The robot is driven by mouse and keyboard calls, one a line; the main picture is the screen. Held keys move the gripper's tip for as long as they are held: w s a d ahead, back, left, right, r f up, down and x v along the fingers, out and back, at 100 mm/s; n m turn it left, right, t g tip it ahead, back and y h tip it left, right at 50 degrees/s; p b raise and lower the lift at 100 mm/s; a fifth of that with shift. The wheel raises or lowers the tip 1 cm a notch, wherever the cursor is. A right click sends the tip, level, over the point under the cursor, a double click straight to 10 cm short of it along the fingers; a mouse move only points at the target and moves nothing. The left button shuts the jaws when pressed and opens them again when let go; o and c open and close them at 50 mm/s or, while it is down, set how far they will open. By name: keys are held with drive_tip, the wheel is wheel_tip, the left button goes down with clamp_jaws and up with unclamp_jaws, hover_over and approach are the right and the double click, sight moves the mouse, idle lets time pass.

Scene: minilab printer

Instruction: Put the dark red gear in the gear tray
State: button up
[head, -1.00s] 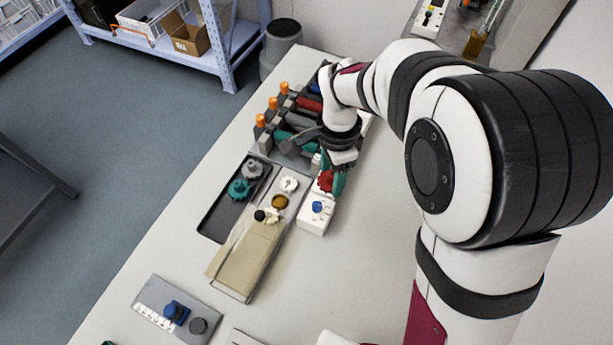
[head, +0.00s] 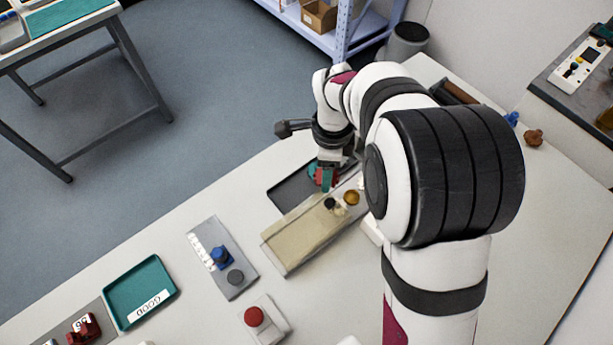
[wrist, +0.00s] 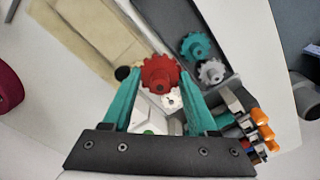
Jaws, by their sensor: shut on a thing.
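My gripper (head: 327,180) is shut on the dark red gear (wrist: 160,73), which sits between the teal fingertips. The gear also shows in the head view (head: 325,176), partly covered by the fingers. The dark tray (head: 284,197), which I take as the gear tray, lies below and around the gripper in the head view. In the wrist view the tray (wrist: 165,17) holds a teal gear (wrist: 195,45) and a grey gear (wrist: 211,71). Whether the red gear touches the tray I cannot tell. A white gear (wrist: 171,101) lies partly hidden behind the red one.
A beige slab (head: 300,237) lies beside the dark tray, with a black knob (head: 330,203) and a brass-coloured part (head: 352,197) at its end. A panel with a blue knob (head: 219,256), a red button (head: 254,317) and a teal GOOD tray (head: 112,300) stand nearer. Orange-topped parts (wrist: 262,125) show at right.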

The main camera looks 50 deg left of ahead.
drive_tip(key=s+a+f, duration=0.2)
drive_tip(key=a, duration=0.1)
drive_tip(key=s+a+f, duration=0.1)
drive_tip(key=a+f, duration=0.1)
drive_tip(key=shift+s+a, duration=0.2)
drive_tip(key=shift+s, duration=0.15)
drive_tip(key=shift+s+a+f, duration=0.1)
drive_tip(key=shift+f, duration=1)
drive_tip(key=shift+s+a+f, duration=0.1)
drive_tip(key=shift+f, duration=0.95)
drive_tip(key=o, duration=1)
drive_tip(key=shift+f, duration=0.1)
drive_tip(key=shift+o, duration=0.2)
